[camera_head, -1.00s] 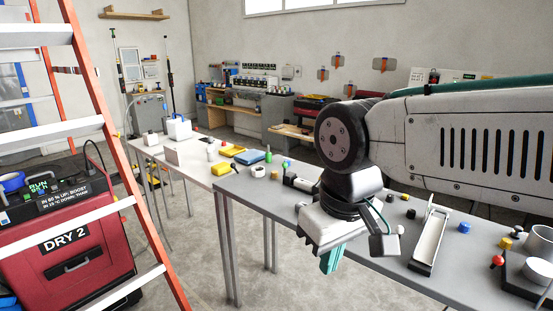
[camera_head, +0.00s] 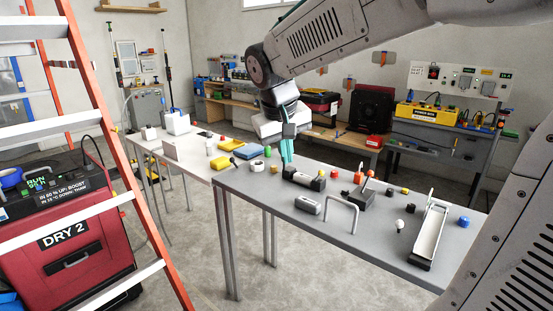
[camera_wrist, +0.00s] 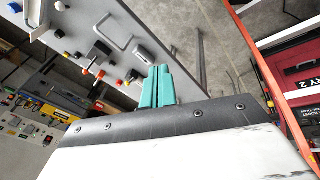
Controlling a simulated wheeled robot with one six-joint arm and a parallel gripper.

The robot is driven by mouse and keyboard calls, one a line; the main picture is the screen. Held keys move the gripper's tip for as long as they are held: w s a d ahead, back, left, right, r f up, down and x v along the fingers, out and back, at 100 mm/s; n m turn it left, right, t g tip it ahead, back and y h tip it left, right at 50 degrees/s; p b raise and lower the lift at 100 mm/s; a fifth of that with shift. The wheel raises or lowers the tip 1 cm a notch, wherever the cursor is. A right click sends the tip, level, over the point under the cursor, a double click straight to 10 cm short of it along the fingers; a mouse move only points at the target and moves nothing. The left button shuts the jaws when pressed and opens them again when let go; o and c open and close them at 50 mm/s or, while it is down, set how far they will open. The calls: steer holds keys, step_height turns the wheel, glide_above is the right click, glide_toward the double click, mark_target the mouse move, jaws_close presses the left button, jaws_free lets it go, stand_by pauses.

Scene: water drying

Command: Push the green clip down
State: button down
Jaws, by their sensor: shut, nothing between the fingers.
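My gripper (camera_head: 287,152) points down over the left part of the grey table, its teal fingers closed together and empty. The fingertips are at the left end of a small black and grey device (camera_head: 304,180). I cannot pick out the green clip now; the teal fingers cover the spot at that end where a small green piece showed earlier. I cannot tell whether they touch it. In the wrist view the closed fingers (camera_wrist: 160,86) stand in front of the table's edge, and no separate clip shows.
A white roll (camera_head: 257,166) and a small green bottle (camera_head: 267,152) stand to the left. A grey arched handle (camera_head: 343,208) and a long white tray (camera_head: 430,232) lie to the right. An orange ladder (camera_head: 95,125) stands at the left. The table's front edge is clear.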

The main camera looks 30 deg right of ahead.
steer(key=w+d+f+h, duration=0.1)
steer(key=w+d+f, duration=0.2)
steer(key=w, duration=0.8)
steer(key=w+d+f+t+h, duration=0.1)
steer(key=w+d+f, duration=0.2)
steer(key=w, duration=0.8)
steer(key=w+d+f+m+h, duration=0.1)
steer(key=w+d+f, duration=0.2)
steer(key=w, duration=0.8)
step_height(320, 180, down, 3)
steer(key=shift+w+d+r+t, duration=0.2)
steer(key=shift+w+d+t, duration=0.1)
steer(key=w+d+f, duration=0.2)
steer(key=d+f, duration=0.6)
steer(key=d, duration=0.1)
steer(key=shift+w, duration=0.25)
steer(key=shift+r, duration=0.1)
